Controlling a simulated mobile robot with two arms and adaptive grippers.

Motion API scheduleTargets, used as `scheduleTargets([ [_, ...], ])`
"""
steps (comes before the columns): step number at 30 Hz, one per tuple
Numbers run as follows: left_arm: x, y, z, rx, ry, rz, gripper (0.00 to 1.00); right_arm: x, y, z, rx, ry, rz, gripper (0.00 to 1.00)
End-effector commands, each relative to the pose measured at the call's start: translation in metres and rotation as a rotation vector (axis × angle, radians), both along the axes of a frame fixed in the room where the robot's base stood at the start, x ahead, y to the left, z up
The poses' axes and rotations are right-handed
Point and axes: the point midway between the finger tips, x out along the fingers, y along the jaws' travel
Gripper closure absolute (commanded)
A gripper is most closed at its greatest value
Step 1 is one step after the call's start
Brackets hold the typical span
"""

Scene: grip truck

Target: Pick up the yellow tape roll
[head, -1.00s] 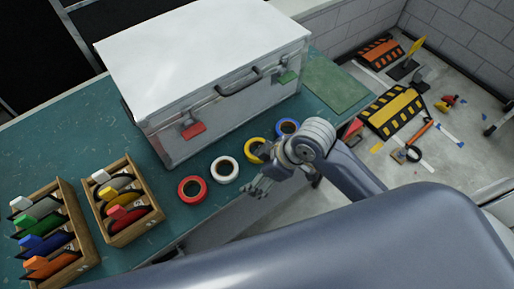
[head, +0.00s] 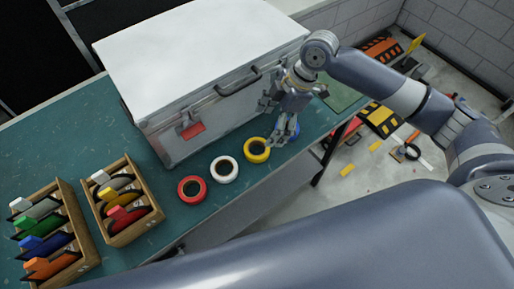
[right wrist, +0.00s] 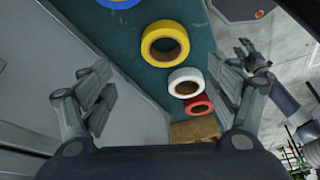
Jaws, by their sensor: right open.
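The yellow tape roll (head: 248,156) lies flat on the green bench top (head: 210,213), between the white roll (head: 215,170) and the blue roll, which is mostly hidden behind my gripper. My right gripper (head: 273,122) is open and empty above the bench, just behind and to the right of the yellow roll. In the right wrist view the yellow roll (right wrist: 165,26) shows whole, beyond the gap between the spread fingers (right wrist: 168,95) and apart from them. My left gripper (right wrist: 255,60) shows small at the right of that view; its opening is unclear.
A large white case (head: 200,55) with a handle stands close behind the rolls. A red roll (head: 183,193) lies left of the white one. Wooden racks (head: 138,230) stand at the left. The bench's front edge runs close to the rolls.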

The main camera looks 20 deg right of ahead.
Motion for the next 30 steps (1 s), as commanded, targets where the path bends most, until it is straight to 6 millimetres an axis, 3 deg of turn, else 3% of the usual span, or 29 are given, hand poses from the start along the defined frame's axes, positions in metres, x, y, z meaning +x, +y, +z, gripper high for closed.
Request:
scheduleTargets([
  [4, 0.0, -0.001, 0.006, -0.001, -0.001, -0.001, 0.6, -0.001, 0.011, -0.022, 0.002, 0.003, 0.0, 0.18],
  [11, 0.0, -0.001, 0.011, -0.001, -0.001, -0.002, 0.6, -0.002, 0.018, -0.038, 0.0, 0.002, 0.001, 0.18],
  [16, 0.0, -0.002, 0.025, -0.002, -0.001, -0.002, 0.6, -0.008, 0.029, -0.059, 0.001, 0.005, 0.0, 0.18],
  [21, 0.0, -0.003, 0.028, -0.004, -0.001, -0.002, 0.6, -0.007, 0.036, -0.079, 0.0, 0.001, 0.0, 0.18],
  [29, 0.001, -0.003, 0.027, -0.003, -0.001, -0.001, 0.6, -0.006, 0.037, -0.083, 0.0, -0.001, 0.001, 0.18],
  [30, 0.001, -0.003, 0.027, -0.003, -0.001, -0.001, 0.6, -0.006, 0.037, -0.083, 0.0, -0.001, 0.001, 0.25],
])
